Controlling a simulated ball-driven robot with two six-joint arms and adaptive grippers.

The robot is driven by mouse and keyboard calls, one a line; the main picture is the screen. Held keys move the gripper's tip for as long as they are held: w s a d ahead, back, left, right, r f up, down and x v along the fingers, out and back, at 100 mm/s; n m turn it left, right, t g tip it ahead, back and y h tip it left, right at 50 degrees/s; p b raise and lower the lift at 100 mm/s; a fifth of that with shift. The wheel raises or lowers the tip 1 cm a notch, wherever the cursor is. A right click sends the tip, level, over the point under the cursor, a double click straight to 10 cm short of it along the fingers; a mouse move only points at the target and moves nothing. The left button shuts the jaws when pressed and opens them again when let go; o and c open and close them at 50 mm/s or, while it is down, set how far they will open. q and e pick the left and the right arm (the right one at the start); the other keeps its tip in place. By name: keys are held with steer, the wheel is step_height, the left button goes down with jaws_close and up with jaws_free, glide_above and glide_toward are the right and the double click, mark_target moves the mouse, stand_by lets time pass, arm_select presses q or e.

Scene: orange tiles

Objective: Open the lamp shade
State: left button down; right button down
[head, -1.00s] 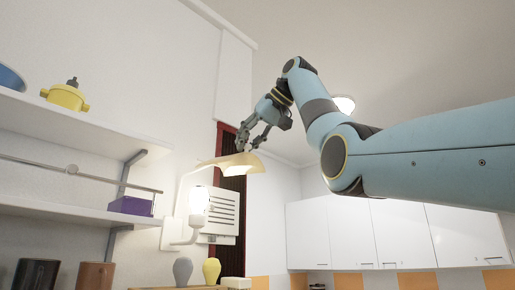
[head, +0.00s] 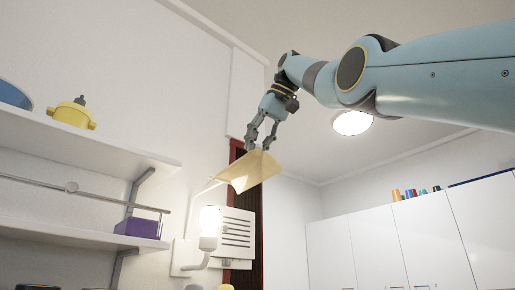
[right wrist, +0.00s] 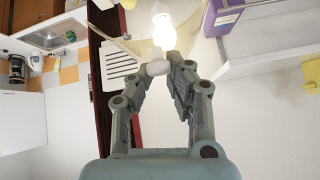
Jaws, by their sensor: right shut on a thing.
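The lamp shade (head: 247,172) is a cream-yellow curved cover on a white arm fixed to the wall. It is tilted up, above and apart from the lit bulb (head: 210,219). My right gripper (head: 259,147) reaches down from above at the shade's upper edge. In the right wrist view its fingers (right wrist: 158,68) are shut on a small pale knob (right wrist: 156,68) of the shade, in front of the glowing bulb (right wrist: 163,32). My left gripper is not in view.
A white slatted panel (head: 238,232) is on the wall behind the bulb. Shelves at left hold a yellow pot (head: 74,114) and a purple box (head: 138,229). White cabinets (head: 420,240) stand at right. The air between shade and cabinets is free.

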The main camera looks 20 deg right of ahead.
steer(key=shift+r, duration=0.1)
steer(key=c, duration=1.2)
jaws_free()
steer(key=shift+s+a, duration=0.1)
steer(key=shift+s, duration=0.1)
steer(key=shift+o, duration=0.2)
steer(key=shift+w, duration=0.15)
